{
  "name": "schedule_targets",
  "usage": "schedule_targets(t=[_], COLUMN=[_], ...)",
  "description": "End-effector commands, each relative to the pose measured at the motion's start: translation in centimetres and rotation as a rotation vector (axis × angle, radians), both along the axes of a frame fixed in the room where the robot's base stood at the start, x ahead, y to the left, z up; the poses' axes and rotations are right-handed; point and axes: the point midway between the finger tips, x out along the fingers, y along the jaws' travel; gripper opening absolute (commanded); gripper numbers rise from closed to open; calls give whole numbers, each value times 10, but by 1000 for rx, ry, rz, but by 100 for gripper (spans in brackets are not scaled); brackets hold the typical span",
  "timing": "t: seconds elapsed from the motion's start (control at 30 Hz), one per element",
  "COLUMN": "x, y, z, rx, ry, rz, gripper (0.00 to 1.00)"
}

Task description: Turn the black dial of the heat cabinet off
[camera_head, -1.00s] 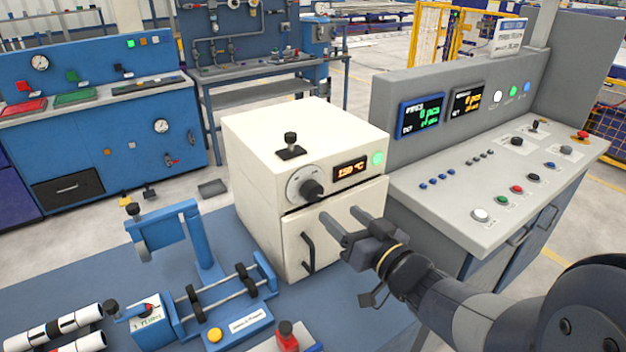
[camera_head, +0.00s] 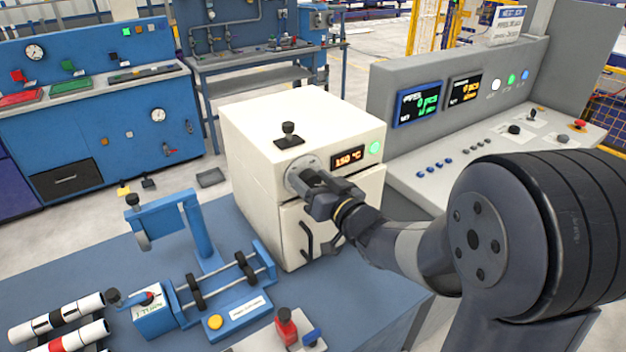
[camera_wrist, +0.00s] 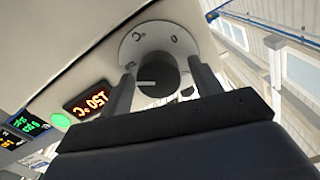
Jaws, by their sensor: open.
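The cream heat cabinet (camera_head: 255,180) stands on the blue table, its orange display (camera_head: 349,159) reading 150 °C beside a lit green lamp (camera_head: 375,147). In the wrist view the black dial (camera_wrist: 157,74) sits on a round grey plate, with a pale mark across its face. My gripper (camera_head: 308,178) is at the dial and hides it in the head view. In the wrist view my gripper (camera_wrist: 160,88) is open, with one finger on each side of the dial. I cannot tell whether the fingers touch it.
A black knob (camera_head: 289,132) stands on top of the cabinet, and a black door handle (camera_head: 306,240) is below the dial. A grey control console (camera_head: 440,190) is to the right. A blue pipe fixture (camera_head: 200,285) stands at the front left.

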Motion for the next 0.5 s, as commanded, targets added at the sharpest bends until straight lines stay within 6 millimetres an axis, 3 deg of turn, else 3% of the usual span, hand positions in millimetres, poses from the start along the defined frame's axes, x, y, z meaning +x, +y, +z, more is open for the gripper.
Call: schedule_targets(t=[0.07, 0.5], x=[0, 0], y=[0, 0], z=[0, 0], rx=[0, 0], ry=[0, 0], rz=[0, 0], gripper=[60, 24])
